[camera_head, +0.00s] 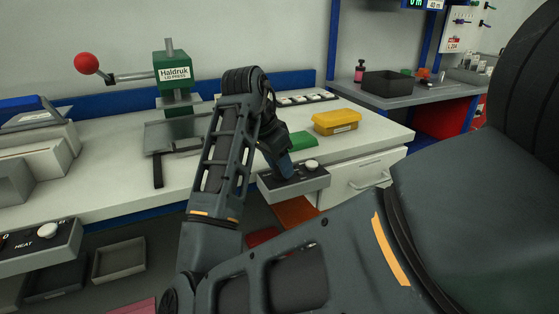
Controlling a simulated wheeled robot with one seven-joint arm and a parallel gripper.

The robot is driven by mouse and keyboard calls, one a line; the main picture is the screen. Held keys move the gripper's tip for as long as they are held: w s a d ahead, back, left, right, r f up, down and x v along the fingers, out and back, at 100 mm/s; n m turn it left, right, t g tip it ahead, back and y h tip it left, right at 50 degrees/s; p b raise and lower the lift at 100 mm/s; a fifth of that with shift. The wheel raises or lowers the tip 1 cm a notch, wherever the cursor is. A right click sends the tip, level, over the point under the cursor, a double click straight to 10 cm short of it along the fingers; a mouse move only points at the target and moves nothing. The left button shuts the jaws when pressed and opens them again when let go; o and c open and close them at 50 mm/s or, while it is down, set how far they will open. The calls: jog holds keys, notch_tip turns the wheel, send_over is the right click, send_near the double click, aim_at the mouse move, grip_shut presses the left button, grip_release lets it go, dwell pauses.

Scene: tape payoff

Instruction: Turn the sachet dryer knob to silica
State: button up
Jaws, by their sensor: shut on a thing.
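A dark grey control box (270,190) sticks out from the front edge of the white bench, with a white knob (311,164) on its top right. My gripper (288,176) points down onto the left part of this box, to the left of the white knob. It is shut on the sachet dryer knob, which the fingers and wrist hide. Where this knob points, and any silica mark, cannot be seen from here.
A green block (311,148) and a yellow box (336,122) are close to my gripper on the bench. A Haldruk press (172,75) with a red-balled lever stands behind my arm. Another control box (38,255), marked HEAT, is at lower left. A drawer handle (370,180) sticks out at right.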

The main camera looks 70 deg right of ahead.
jog(key=m+y, duration=0.1)
jog(key=m, duration=0.2)
jog(key=m+g+p, duration=0.1)
jog(key=m, duration=0.2)
jog(key=shift+w+d+r+y, duration=0.1)
jog(key=shift+w+d+y, duration=0.05)
jog(key=shift+y, duration=0.25)
jog(key=m+y+p, duration=0.1)
jog(key=m, duration=0.2)
jog(key=m+y, duration=0.1)
jog(key=m, duration=0.1)
jog(key=shift+d+m+g+p, duration=0.15)
jog(key=shift+m+g+p, duration=0.2)
jog(key=shift+m+g, duration=0.05)
jog(key=o, duration=1.1)
jog(key=shift+c, duration=0.2)
jog(key=v, duration=0.7)
jog(key=shift+w+r+p, duration=0.2)
jog(key=shift+r+p, duration=0.05)
jog(key=shift+p, duration=0.15)
